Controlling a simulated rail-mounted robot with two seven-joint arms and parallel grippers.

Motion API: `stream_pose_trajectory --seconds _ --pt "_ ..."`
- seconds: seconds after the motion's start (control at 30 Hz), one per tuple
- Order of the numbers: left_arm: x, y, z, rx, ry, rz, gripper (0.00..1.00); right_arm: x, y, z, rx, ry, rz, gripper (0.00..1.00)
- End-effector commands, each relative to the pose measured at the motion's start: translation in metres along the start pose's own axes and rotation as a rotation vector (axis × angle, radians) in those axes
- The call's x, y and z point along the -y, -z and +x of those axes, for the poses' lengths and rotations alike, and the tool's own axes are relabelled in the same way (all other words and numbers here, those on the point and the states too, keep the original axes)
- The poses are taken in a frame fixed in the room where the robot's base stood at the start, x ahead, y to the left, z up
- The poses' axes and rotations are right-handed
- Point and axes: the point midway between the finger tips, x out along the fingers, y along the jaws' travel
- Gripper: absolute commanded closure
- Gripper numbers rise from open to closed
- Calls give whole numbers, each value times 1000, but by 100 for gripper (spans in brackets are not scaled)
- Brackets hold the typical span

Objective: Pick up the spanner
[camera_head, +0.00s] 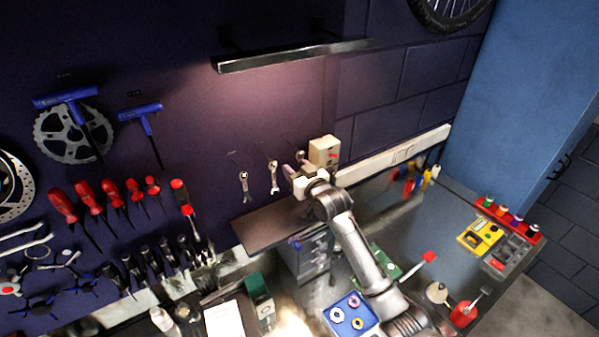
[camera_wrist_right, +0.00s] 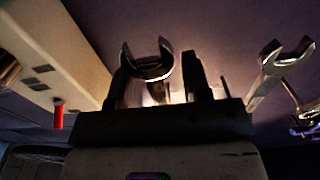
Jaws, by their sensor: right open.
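Several metal spanners hang on the dark wall. Two show plainly in the head view, one at left (camera_head: 244,186) and one beside it (camera_head: 273,177). My right gripper (camera_head: 300,179) is at the wall just right of them, open. In the right wrist view a spanner's open-ended jaw (camera_wrist_right: 150,70) shows at my right gripper (camera_wrist_right: 157,78), between its two dark fingers. I cannot tell whether the fingers touch it; its lower part is hidden by the gripper. Another spanner (camera_wrist_right: 272,72) hangs to the right there. My left gripper is out of view.
A beige box (camera_head: 323,151) with a red part is on the wall right beside my right gripper. A dark shelf (camera_head: 268,226) juts out below the spanners. A lamp bar (camera_head: 290,56) is above. The bench below holds a blue tray (camera_head: 350,316) and red-handled tools.

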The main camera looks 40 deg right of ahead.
Motion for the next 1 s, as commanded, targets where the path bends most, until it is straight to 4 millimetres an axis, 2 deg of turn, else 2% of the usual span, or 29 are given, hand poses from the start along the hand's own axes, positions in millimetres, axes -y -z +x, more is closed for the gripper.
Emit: stream_pose_trajectory --seconds 0.07,0.47,0.83,1.0 --pt "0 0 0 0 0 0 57 0 0 0 0 0 0 61" --pt "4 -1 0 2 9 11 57 0 0 0 1 0 0 99" --pt "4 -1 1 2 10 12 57 0 0 0 0 0 0 100" --pt "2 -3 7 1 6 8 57 0 3 0 -1 -1 -1 100"
